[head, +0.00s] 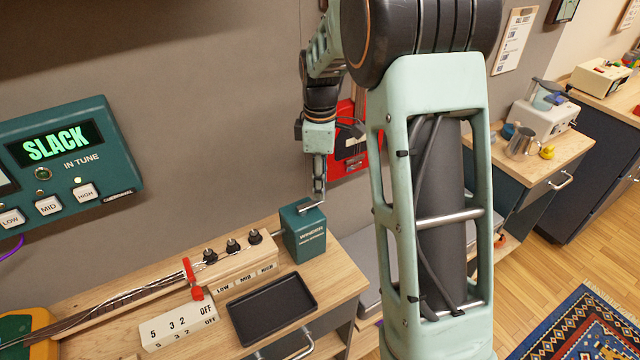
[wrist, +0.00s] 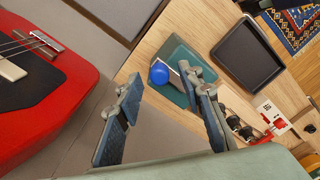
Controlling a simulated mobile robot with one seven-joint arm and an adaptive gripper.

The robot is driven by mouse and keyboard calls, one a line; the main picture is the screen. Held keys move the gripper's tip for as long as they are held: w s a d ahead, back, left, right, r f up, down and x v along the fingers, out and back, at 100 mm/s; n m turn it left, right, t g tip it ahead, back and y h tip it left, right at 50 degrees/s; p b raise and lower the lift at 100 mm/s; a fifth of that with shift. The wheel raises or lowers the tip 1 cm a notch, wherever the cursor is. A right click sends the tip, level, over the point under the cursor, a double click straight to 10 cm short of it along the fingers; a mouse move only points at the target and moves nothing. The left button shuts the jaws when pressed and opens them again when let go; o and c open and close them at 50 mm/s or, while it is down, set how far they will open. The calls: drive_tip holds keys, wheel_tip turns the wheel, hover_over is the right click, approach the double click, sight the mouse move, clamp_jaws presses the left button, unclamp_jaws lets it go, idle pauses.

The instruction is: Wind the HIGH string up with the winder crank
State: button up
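The teal winder box (head: 304,240) stands at the back right of the wooden bench; its metal crank lies across its top. The crank's blue knob (wrist: 159,73) shows in the wrist view. My gripper (head: 319,190) hangs just above the box, fingers pointing down. In the wrist view, the fingers (wrist: 162,82) are apart, with the knob between their tips in the picture; no contact shows. The wall tuner (head: 60,145) reads SLACK in green, with a lamp lit above its HIGH button (head: 85,193). Three black pegs (head: 232,245) sit above labels LOW, MID, HIGH.
A black tray (head: 272,308) lies in front of the pegs. A red lever (head: 190,278) and a white scale block (head: 178,326) marked OFF stand left of it. A red guitar-like body (wrist: 40,85) is on the wall beside my gripper. A side counter (head: 545,165) stands right.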

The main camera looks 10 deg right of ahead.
drive_tip(key=shift+f, duration=0.65)
clamp_jaws()
